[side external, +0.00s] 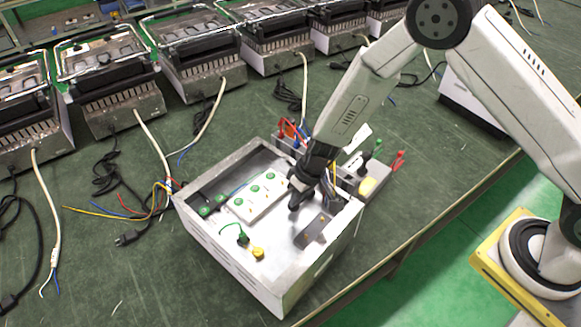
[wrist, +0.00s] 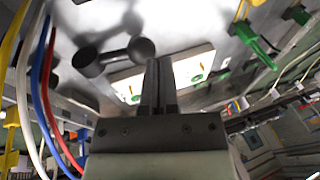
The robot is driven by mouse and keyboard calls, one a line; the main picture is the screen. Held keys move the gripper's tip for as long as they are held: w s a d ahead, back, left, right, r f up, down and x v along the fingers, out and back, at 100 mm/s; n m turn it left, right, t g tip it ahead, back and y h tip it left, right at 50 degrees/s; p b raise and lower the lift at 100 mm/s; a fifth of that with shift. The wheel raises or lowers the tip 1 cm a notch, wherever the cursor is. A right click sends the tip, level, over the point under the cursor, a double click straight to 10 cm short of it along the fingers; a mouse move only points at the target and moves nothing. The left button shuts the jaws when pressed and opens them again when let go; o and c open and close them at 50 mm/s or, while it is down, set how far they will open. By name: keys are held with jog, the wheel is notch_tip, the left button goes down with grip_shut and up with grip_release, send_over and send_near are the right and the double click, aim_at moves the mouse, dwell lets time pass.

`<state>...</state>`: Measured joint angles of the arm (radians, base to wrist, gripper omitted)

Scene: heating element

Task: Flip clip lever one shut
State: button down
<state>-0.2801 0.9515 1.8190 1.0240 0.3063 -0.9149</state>
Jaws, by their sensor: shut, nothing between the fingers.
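An open white metal box (side external: 280,290) holds a white block (side external: 243,211) with several green round parts on it. A pale block with green parts also shows in the wrist view (wrist: 200,72). My gripper (side external: 296,207) is inside the box, to the right of the white block. In the wrist view its two fingers (wrist: 160,64) are together with nothing between them, their tips overlapping the pale block. Whether they touch it I cannot tell. I cannot make out which part is clip lever one or its position.
A green piece (side external: 242,238) and a yellow piece (side external: 258,253) lie on the box floor, near a dark block (side external: 315,229). Red, blue and white wires (wrist: 45,80) run close to my gripper at left. Several grey appliances (side external: 108,75) line the back of the green bench.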

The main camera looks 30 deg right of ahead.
notch_tip(320, 180, up, 12)
jog(key=s, duration=0.2)
jog(key=shift+s+r, duration=0.2)
jog(key=shift+r, duration=0.05)
dwell(0.4)
jog(key=s+d+r+m+h, duration=0.1)
jog(key=s+d+r, duration=0.2)
jog(key=s+d, duration=0.3)
jog(key=s+d+r+m+t+h, duration=0.1)
jog(key=s+d+r+h, duration=0.1)
jog(key=s+d, duration=0.4)
jog(key=d+r, duration=0.1)
jog(key=d, duration=0.4)
jog(key=shift+s+r+m+h, duration=0.2)
jog(key=shift+s+m+h, duration=0.1)
dwell(0.6)
